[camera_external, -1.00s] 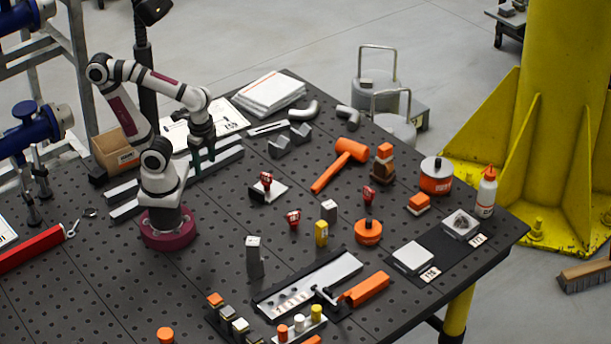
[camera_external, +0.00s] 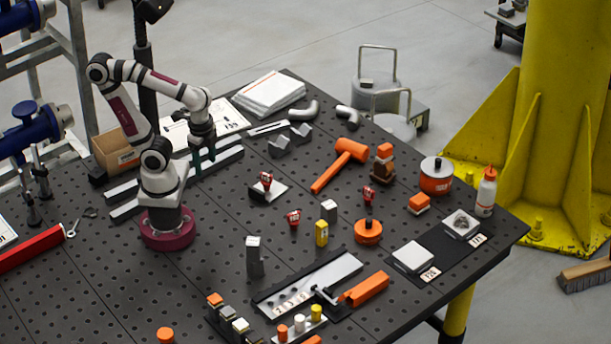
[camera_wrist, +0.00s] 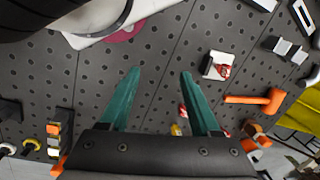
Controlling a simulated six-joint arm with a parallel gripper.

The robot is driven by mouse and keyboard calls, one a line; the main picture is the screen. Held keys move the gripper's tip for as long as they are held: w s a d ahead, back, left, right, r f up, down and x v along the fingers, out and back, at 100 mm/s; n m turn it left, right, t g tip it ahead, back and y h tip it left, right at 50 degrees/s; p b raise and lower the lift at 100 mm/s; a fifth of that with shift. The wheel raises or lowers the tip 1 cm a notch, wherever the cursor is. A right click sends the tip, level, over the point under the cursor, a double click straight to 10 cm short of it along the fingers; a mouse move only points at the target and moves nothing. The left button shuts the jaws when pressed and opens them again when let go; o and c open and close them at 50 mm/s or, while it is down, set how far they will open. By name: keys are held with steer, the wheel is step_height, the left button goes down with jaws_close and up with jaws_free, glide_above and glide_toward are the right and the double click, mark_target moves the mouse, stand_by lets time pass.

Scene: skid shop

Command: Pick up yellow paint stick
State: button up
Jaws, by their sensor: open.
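A small upright yellow stick (camera_external: 317,313) stands at the right end of a light holder near the table's front edge, beside a white stick (camera_external: 299,323) and a red-orange stick (camera_external: 283,332). A separate yellow block (camera_external: 321,232) stands mid-table. I cannot tell surely from its look which is the paint stick. My gripper (camera_external: 203,158) hangs at the back left, far from both, above the grey bars. In the wrist view my gripper (camera_wrist: 159,72) has its two green fingers wide apart with nothing between the tips. A bit of yellow (camera_wrist: 176,129) shows beyond the finger bases.
A long metal plate (camera_external: 310,285) and an orange bar (camera_external: 369,289) lie behind the stick holder. The perforated table (camera_external: 180,290) is mostly clear at left front.

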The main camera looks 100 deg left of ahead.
steer(key=shift+o, duration=0.4)
steer(key=w+d+f+n+g+h, duration=0.2)
steer(key=w+d+f+n+h, duration=0.1)
steer(key=d+n+h, duration=0.4)
steer(key=n+t+h, duration=0.4)
steer(key=n+t, duration=0.8)
steer(key=n, duration=1.3)
glide_toward(325, 230)
steer(key=x, duration=0.5)
steer(key=shift+w+d+f, duration=0.15)
steer(key=shift+d+f, duration=0.05)
steer(key=shift+d, duration=0.15)
steer(key=x, duration=0.5)
steer(key=shift+w+d, duration=0.25)
steer(key=shift+w, duration=0.1)
jaws_close()
